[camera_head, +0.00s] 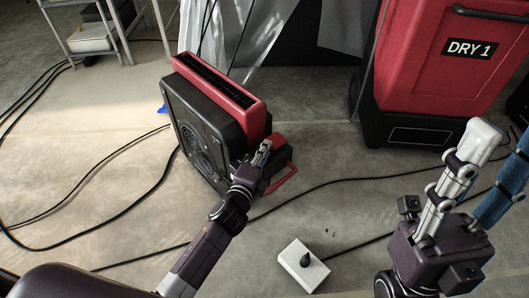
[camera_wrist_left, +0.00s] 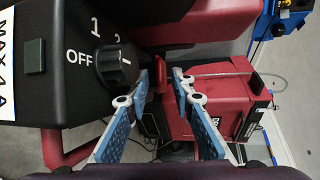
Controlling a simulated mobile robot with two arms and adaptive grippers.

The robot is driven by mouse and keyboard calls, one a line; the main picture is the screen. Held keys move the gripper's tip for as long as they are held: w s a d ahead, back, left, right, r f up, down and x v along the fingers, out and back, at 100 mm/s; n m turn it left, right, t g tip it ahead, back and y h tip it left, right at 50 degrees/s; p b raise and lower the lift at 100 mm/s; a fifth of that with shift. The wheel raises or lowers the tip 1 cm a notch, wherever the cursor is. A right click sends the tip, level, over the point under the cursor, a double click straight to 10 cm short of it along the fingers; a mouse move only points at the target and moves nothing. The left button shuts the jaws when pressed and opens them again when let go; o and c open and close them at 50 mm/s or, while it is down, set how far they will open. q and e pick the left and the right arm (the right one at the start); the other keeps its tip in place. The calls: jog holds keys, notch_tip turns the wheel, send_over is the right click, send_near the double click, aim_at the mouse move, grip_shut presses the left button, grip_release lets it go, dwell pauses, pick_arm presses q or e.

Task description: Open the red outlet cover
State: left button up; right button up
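The black and red machine (camera_head: 205,125) stands on the floor in the middle of the head view. A small red part (camera_head: 280,141), seemingly the outlet cover, juts from its right side. In the left wrist view a narrow red tab (camera_wrist_left: 159,77) shows beside the black panel with its dial. My left gripper (camera_head: 264,146) is at this red part. In the wrist view its fingertips (camera_wrist_left: 161,80) stand on either side of the tab, apart from each other; contact is unclear. My right gripper (camera_head: 501,145) is at the right edge, fingers apart, with nothing seen between them.
A large red machine marked DRY 1 (camera_head: 440,60) stands at the back right. A white box with a black knob (camera_head: 303,268) lies on the floor in front. Black cables (camera_head: 90,220) cross the floor. A metal shelf (camera_head: 95,40) stands back left.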

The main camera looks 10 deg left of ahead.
pick_arm(q)
grip_shut()
jog(key=shift+r, duration=0.1)
dwell(0.4)
jog(key=shift+p, duration=0.45)
jog(key=shift+r+p, duration=0.2)
jog(key=shift+p, duration=0.25)
